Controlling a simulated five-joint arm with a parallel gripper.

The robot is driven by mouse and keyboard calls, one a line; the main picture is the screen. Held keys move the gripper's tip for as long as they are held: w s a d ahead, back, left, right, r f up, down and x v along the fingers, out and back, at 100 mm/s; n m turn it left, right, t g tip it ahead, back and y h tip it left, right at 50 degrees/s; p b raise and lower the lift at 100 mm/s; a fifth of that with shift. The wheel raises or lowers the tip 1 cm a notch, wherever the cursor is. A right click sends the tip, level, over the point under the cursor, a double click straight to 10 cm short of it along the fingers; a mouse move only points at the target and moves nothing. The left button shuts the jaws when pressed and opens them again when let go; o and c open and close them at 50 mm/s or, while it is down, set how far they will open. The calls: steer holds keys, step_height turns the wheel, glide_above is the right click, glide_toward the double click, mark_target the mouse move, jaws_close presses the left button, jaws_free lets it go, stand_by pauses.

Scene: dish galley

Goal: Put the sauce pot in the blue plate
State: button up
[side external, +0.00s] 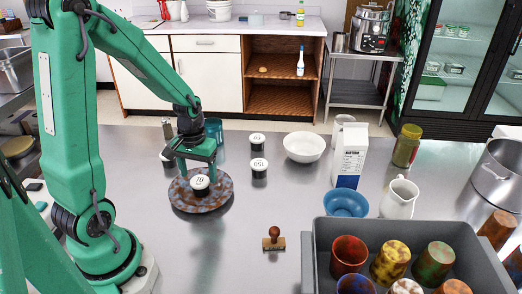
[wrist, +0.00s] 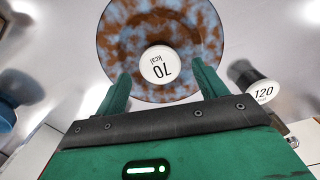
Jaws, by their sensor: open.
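A small dark sauce pot with a white lid marked 70 kcal (wrist: 162,64) stands upright on a round plate mottled blue and rust-brown (wrist: 120,30). In the side view the pot (side external: 200,182) is near the middle of the plate (side external: 218,201). My gripper (wrist: 160,72) is open and points down over the plate. Its two fingers are spread, one on each side of the lid, with gaps showing between finger and lid. In the side view my gripper (side external: 198,168) is low, just behind the pot. Whether the fingertips touch the plate cannot be told.
Another pot marked 120 (wrist: 252,82) stands beside the plate. Two similar pots (side external: 257,140) (side external: 258,167) stand right of it. A white bowl (side external: 304,147), milk carton (side external: 349,168), blue bowl (side external: 346,203) and grey crate (side external: 308,260) of cups are farther right.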

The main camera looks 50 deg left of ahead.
mark_target(201, 182)
step_height(201, 182, up, 8)
steer(key=shift+r, duration=0.15)
stand_by(0.3)
stand_by(0.5)
steer(key=s+d+r+m+t, duration=0.5)
steer(key=d+r, duration=0.5)
steer(key=d, duration=0.2)
steer(key=shift+s+r+m+t, duration=0.3)
steer(key=shift+s+r+m, duration=0.1)
steer(key=shift+s+m, duration=0.45)
